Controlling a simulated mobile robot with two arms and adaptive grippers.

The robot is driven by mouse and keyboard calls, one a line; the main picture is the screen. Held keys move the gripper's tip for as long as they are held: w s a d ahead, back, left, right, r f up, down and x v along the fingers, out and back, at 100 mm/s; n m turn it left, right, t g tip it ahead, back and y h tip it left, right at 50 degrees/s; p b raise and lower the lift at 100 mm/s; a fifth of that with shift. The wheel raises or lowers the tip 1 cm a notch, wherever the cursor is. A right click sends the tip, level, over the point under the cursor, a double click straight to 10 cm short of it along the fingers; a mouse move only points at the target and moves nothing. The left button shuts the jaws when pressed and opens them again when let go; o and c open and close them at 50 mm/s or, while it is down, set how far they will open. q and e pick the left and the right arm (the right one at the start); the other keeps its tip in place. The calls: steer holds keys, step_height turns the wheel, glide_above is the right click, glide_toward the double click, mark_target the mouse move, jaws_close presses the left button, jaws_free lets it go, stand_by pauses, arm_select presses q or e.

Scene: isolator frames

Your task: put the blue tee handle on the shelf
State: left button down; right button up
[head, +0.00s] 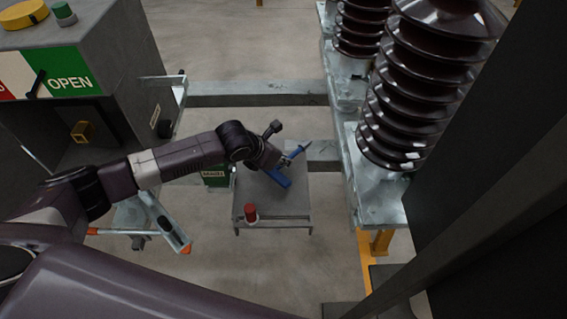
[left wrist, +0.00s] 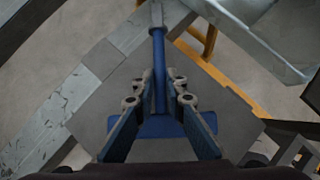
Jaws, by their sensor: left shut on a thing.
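My left gripper (head: 282,166) reaches in from the left over a small grey table-like shelf (head: 285,208). It is shut on the blue tee handle (head: 298,152). In the left wrist view the handle's blue shaft (left wrist: 158,72) runs between the two fingers and points away from the wrist, with a grey tip. Its blue crossbar lies closer to the wrist, partly hidden behind the fingers. The grey surface shows beneath it, but I cannot tell whether the handle touches it. My right gripper is not in view.
A red cylinder (head: 250,213) stands at the shelf's near left corner. A grey cabinet with an OPEN sign (head: 70,82) is at the left. Tall brown ribbed insulators (head: 405,110) on a metal frame rise at the right. A metal beam (head: 255,93) crosses behind.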

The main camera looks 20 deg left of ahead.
arm_select(q)
step_height(320, 180, down, 2)
steer(key=shift+f, duration=0.2)
steer(key=shift+f, duration=0.1)
steer(key=c, duration=2)
jaws_free()
steer(key=shift+o, duration=0.2)
steer(key=shift+s+a+r, duration=0.2)
steer(key=shift+r, duration=0.2)
steer(key=v, duration=1.1)
steer(key=shift+b, duration=0.35)
